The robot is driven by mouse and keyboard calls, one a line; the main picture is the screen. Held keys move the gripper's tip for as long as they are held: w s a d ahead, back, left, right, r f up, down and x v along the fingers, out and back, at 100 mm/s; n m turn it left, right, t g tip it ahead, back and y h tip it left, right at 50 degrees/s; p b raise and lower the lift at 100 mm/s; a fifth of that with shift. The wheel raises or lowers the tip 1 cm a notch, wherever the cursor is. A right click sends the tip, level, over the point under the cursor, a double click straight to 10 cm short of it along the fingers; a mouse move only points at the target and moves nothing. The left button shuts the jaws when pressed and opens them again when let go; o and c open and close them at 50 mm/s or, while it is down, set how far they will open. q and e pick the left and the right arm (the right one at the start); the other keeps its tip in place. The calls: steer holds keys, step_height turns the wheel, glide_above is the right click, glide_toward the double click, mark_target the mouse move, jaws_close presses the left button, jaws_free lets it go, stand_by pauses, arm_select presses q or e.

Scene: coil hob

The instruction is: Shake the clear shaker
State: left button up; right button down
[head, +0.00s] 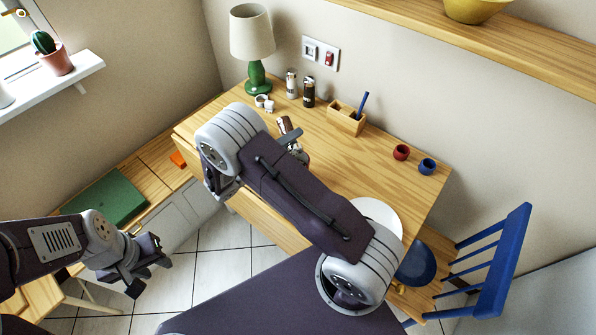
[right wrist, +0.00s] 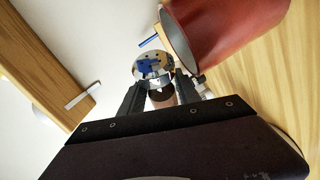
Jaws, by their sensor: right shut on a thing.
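The clear shaker (head: 284,124), with a shiny metal cap and brownish contents, is held above the wooden table (head: 390,190). My right gripper (head: 293,141) is shut on it. In the right wrist view, the cap of the clear shaker (right wrist: 153,66) shows beyond the fingers of my right gripper (right wrist: 160,92), and part of its body is hidden. My left gripper (head: 152,276) is low at the left, away from the table. It looks open and empty.
Two other shakers, one greyish (head: 291,84) and one black (head: 308,92), stand at the back by the green lamp (head: 258,78). A wooden pen holder (head: 346,119), a red cup (head: 401,152) and a blue cup (head: 427,166) stand to the right. A blue chair (head: 495,265) is beside the table.

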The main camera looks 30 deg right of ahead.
mark_target(290, 124)
steer(key=shift+w+r, duration=0.15)
steer(key=shift+w, duration=0.15)
arm_select(q)
steer(key=shift+w, duration=0.25)
steer(key=shift+s, duration=0.15)
arm_select(e)
steer(key=shift+s+r, duration=0.1)
steer(key=shift+s, duration=0.05)
step_height(290, 124, up, 6)
steer(key=shift+f, duration=0.2)
steer(key=shift+s+f, duration=0.15)
steer(key=shift+f, duration=2.8)
steer(key=shift+w, duration=0.3)
steer(key=shift+s+r, duration=0.1)
